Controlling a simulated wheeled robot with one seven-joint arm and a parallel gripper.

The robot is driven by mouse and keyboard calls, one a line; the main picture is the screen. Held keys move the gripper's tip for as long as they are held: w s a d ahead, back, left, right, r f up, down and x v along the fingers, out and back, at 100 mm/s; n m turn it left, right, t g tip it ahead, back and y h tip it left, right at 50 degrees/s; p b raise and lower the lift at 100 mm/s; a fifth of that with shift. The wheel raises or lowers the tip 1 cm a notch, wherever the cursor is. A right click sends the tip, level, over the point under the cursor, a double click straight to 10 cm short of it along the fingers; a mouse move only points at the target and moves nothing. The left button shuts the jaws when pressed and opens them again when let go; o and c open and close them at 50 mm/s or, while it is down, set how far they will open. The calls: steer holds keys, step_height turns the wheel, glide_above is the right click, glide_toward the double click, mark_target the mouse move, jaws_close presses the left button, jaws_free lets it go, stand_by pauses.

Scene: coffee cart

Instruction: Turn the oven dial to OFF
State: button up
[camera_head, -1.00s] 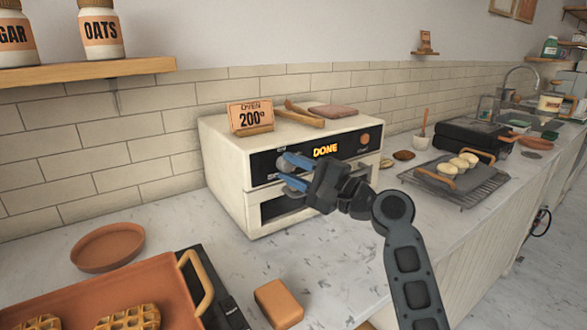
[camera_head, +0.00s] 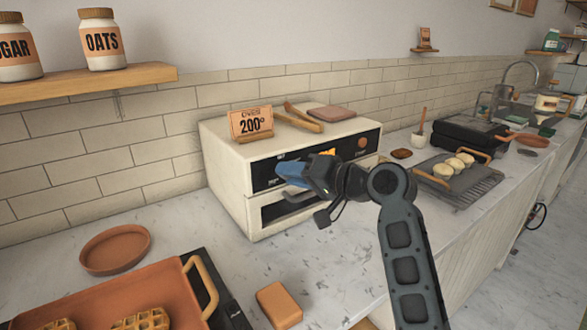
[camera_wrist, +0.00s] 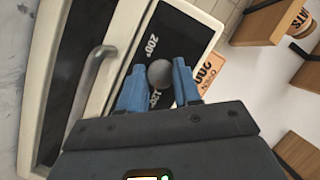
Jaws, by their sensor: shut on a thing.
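The white oven (camera_head: 225,165) stands on the counter, with a black front panel and a silver door handle (camera_wrist: 92,85) seen in the wrist view. The round grey dial (camera_wrist: 160,72) sits on the panel, with a "200°" mark beside it and another mark partly covered below it. My gripper (camera_head: 283,172) is at the left part of the panel. In the wrist view its blue fingers (camera_wrist: 156,82) are on both sides of the dial, shut on it. My gripper hides the dial in the head view and covers most of the lit display (camera_head: 325,153).
An orange block (camera_head: 279,304) and a waffle tray (camera_head: 120,292) are in front. A rack with buns (camera_head: 455,180) is to the right.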

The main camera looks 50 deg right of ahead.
steer(key=shift+w+a+n+g+h+p, duration=0.1)
steer(key=shift+n+g+h+p, duration=0.55)
steer(key=shift+n+h, duration=0.95)
steer(key=shift+s+a+n+g+h+p, duration=0.15)
steer(key=shift+n+g+h+p, duration=0.45)
steer(key=shift+n, duration=1.8)
steer(key=shift+w+a+n+g+h+p, duration=0.15)
steer(key=shift+n+g+h+p, duration=0.2)
steer(key=shift+n+h+p, duration=1)
steer(key=shift+n+b, duration=0.4)
steer(key=shift+n, duration=0.35)
steer(key=o, duration=1.1)
steer(key=shift+c, duration=0.2)
steer(key=shift+r, duration=0.1)
